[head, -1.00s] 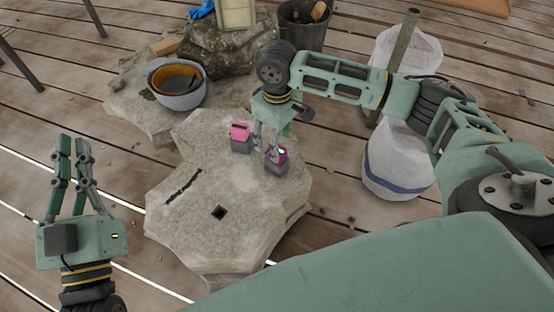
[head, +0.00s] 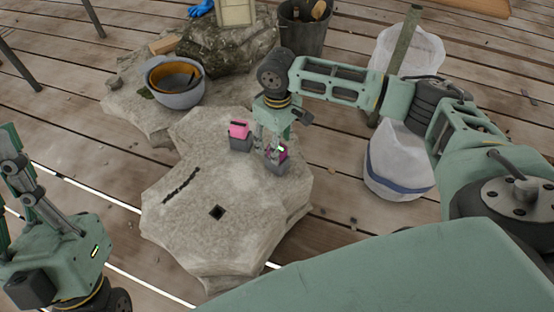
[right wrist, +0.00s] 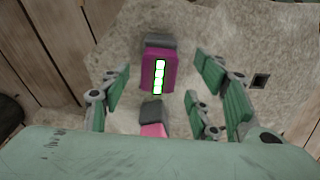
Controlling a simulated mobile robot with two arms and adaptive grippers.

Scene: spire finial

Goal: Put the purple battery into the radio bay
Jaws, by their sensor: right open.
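The purple battery (head: 281,155) stands on the stone slab (head: 245,215), dark grey at its lower part. In the right wrist view the purple battery (right wrist: 148,72) shows a lit white-green strip. My right gripper (head: 268,145) is open just over it; in the right wrist view its fingers (right wrist: 158,88) lie on both sides, apart from the battery. A pink block (head: 239,130) with a grey lower part stands just left of it, also seen in the right wrist view (right wrist: 153,130). My left gripper (head: 12,190) is open and empty, partly cut off at the left edge. I cannot make out a radio bay.
The slab has a small square hole (head: 216,212) and a dark slot (head: 181,185). White sacks (head: 398,165) stand right. The slab's front is clear.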

